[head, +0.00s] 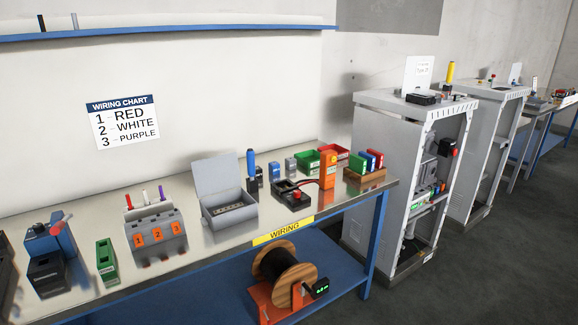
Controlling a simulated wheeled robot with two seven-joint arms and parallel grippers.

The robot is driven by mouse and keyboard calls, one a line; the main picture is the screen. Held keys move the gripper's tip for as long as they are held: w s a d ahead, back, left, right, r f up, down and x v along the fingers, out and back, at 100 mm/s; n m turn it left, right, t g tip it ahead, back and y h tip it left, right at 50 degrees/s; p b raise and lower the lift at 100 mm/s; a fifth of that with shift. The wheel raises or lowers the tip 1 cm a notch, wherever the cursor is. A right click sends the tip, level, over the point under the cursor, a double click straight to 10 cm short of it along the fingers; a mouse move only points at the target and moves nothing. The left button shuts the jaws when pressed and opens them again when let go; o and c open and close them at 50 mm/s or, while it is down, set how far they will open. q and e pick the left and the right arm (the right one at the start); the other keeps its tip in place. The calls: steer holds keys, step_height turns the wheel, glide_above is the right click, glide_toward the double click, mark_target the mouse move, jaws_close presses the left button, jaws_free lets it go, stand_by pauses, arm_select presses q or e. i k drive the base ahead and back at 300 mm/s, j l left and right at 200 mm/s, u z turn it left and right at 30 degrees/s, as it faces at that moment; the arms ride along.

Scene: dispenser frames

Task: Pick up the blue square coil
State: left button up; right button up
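No thing in the head view can be made out for sure as a square coil. A larger blue device (50,242) with a red-tipped lever is at the far left. Neither of my grippers is in view.
The metal-topped bench (205,250) also bears a numbered grey block (157,237), an open grey box (229,211), green and red bins (307,160) and an orange meter (328,170). A cable reel (284,275) sits below. Grey cabinets (385,165) stand right; floor is clear at lower right.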

mark_target(273, 167)
steer(key=u, duration=0.5)
steer(key=i+l+u, duration=0.15)
steer(key=l+u, duration=0.15)
steer(key=u, duration=0.2)
steer(key=i+l+u, duration=0.1)
steer(key=l+u, duration=0.6)
steer(key=u, duration=0.25)
steer(key=i+l+u, duration=0.1)
steer(key=l+u, duration=0.3)
steer(key=l, duration=2.6)
